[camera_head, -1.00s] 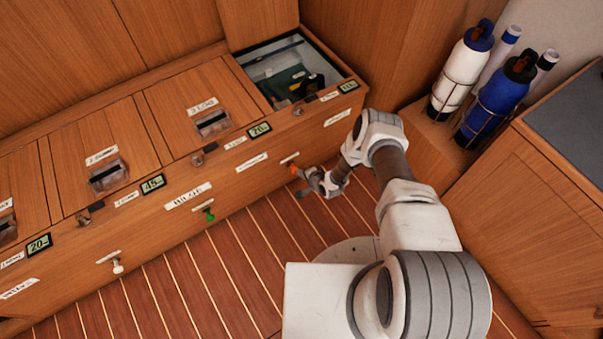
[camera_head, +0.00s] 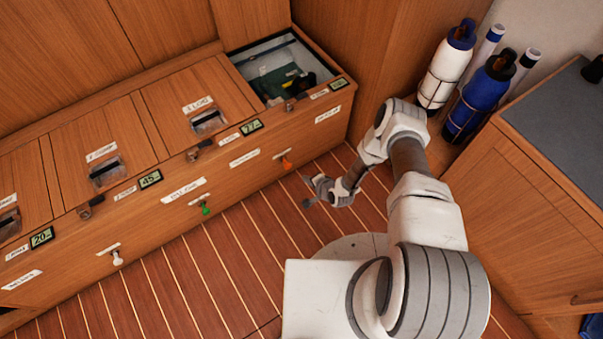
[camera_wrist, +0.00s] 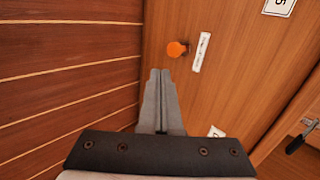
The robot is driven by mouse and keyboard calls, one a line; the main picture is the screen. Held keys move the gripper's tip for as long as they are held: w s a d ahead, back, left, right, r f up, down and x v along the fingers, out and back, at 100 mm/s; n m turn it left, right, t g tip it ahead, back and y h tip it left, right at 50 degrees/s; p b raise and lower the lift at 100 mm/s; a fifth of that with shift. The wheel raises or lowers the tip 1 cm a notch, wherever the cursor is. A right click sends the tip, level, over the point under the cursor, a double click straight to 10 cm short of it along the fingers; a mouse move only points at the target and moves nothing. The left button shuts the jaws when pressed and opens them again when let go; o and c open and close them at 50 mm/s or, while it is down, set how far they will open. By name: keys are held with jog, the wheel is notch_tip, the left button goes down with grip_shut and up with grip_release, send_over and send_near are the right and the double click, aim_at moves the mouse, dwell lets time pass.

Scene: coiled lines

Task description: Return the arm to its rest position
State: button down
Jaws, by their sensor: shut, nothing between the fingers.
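My gripper (camera_head: 307,191) is shut and empty. It hangs over the plank floor, a little in front of the wooden locker bench. In the wrist view its fingers (camera_wrist: 161,88) are pressed together and point toward the bench front. An orange knob (camera_head: 286,163) sits on that front, close to my gripper but apart from it. The same knob shows just past the fingertips in the wrist view (camera_wrist: 176,49). My arm is bent, reaching up and left from my base.
The bench (camera_head: 225,175) has several labelled lids and small displays. Its right compartment (camera_head: 275,70) is open, with dark green and black items inside. A green knob (camera_head: 206,209) and a white knob (camera_head: 118,258) are on its front. White (camera_head: 446,65) and blue (camera_head: 480,98) bottles stand at right. Floor in front is clear.

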jog(key=shift+p+v, duration=0.3)
jog(key=shift+v, duration=1.1)
